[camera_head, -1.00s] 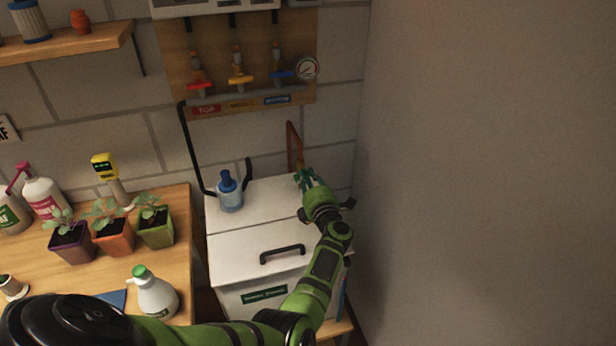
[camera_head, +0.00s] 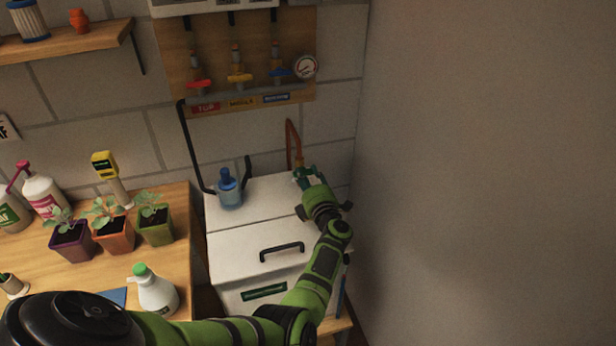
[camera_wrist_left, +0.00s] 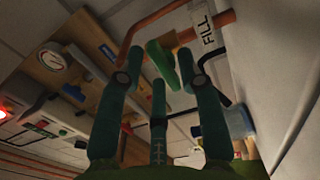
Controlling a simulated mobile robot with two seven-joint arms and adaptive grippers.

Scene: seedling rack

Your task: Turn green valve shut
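The green valve handle (camera_wrist_left: 161,63) shows in the left wrist view as a short green bar near the copper pipe (camera_wrist_left: 150,22) and the FILL tag (camera_wrist_left: 207,32). My left gripper (camera_wrist_left: 166,72) has its dark green fingers spread apart, with the handle between or just beyond the fingertips. I cannot tell whether they touch it. In the head view my left gripper (camera_head: 303,174) is over the back right of the white lidded box, at the foot of the copper pipe (camera_head: 293,140). The fingers largely hide the valve there. My right gripper is not in view.
The white box (camera_head: 240,218) has a black lid handle (camera_head: 282,252) and a blue-capped bottle (camera_head: 229,190) on top. Red, yellow and blue valves sit on a wall board (camera_head: 175,45). A bare wall (camera_head: 480,170) stands close on the right. Potted seedlings (camera_head: 113,235) stand left.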

